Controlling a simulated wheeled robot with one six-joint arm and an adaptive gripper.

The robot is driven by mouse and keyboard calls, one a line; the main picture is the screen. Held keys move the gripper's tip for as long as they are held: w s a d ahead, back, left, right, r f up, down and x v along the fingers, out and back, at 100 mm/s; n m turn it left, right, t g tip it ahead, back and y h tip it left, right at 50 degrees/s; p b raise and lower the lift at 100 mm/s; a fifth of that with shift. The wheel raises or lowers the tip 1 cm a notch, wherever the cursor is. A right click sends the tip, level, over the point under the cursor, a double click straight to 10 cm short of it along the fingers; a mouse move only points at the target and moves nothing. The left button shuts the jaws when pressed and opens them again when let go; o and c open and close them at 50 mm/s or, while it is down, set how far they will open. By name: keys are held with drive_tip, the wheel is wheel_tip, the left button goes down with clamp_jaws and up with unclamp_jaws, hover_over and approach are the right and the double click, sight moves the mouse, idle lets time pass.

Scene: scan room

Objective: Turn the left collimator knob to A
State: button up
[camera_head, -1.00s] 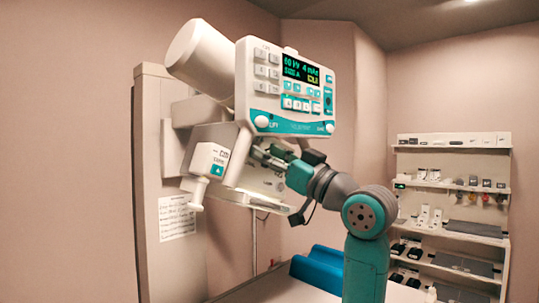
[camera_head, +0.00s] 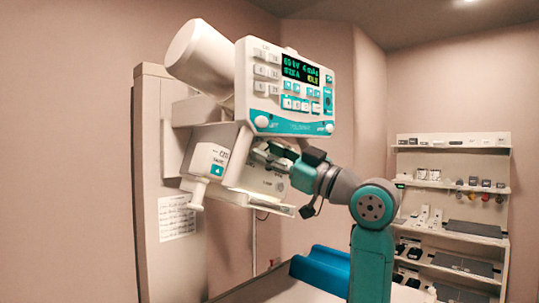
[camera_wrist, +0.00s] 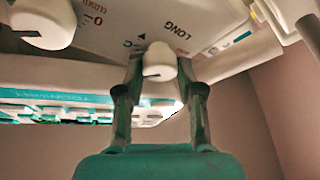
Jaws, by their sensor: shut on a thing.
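My gripper (camera_head: 266,157) reaches in from the right under the console in the camera_head view, at the collimator housing (camera_head: 212,162). In the wrist view my gripper (camera_wrist: 160,75) is shut on a white knob (camera_wrist: 160,58), one finger on each side. This knob has a dark pointer line. Printed marks beside it include "LONG", a "C" and a small triangle. A second white knob (camera_wrist: 42,22) with a dark line is at the upper left, apart from the fingers. I cannot tell which letter the held knob points to. The fingertips are partly hidden in the camera_head view.
The control console (camera_head: 288,87) with its lit display hangs just above my gripper. A column (camera_head: 160,150) stands behind on the left. A blue cushion (camera_head: 322,268) lies on the table below. Shelves (camera_head: 450,187) with small items stand at the right.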

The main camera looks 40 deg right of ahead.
drive_tip(key=shift+n+y, duration=0.3)
drive_tip(key=shift+n, duration=0.4)
drive_tip(key=o, duration=0.9)
drive_tip(key=shift+s, duration=0.1)
drive_tip(key=v, duration=1.1)
drive_tip(key=shift+s+d, duration=0.2)
drive_tip(key=shift+s, duration=0.2)
